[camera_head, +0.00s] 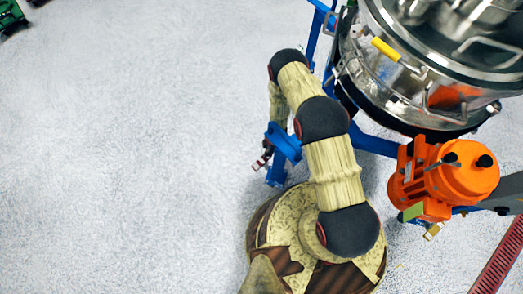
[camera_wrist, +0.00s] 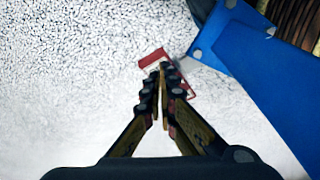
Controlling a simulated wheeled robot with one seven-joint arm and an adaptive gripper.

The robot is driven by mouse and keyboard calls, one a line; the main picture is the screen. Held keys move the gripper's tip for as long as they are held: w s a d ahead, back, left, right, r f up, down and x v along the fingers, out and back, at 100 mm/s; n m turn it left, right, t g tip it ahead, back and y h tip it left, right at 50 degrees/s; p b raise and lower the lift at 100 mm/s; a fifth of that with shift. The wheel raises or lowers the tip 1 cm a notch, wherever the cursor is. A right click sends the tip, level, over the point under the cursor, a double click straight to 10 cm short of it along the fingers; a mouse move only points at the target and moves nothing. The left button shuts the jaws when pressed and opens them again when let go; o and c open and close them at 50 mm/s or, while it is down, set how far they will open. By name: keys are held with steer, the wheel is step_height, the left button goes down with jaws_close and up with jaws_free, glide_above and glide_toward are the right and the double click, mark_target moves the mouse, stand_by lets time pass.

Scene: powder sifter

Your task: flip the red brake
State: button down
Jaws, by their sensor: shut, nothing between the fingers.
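The red brake (camera_wrist: 151,58) is a small flat red piece at the foot of the blue frame, just past my fingertips in the wrist view. My gripper (camera_wrist: 163,68) is shut with nothing between its fingers. Its tips overlap the brake's right part in the picture; I cannot tell whether they touch it. More red and pale parts behind the fingertips are partly hidden. In the head view, the red brake (camera_head: 261,160) shows small beside the blue frame foot. My gripper is hidden behind my arm there.
The blue frame leg (camera_wrist: 262,75) runs close on the right in the wrist view. The steel sifter drum (camera_head: 420,70) and an orange motor (camera_head: 460,181) stand to the right of my arm.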

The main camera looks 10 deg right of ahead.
steer(key=shift+f+b, duration=0.85)
steer(key=shift+f, duration=0.3)
stand_by(0.5)
steer(key=shift+r, duration=0.1)
steer(key=shift+r+p, duration=2.25)
steer(key=shift+r, duration=1.25)
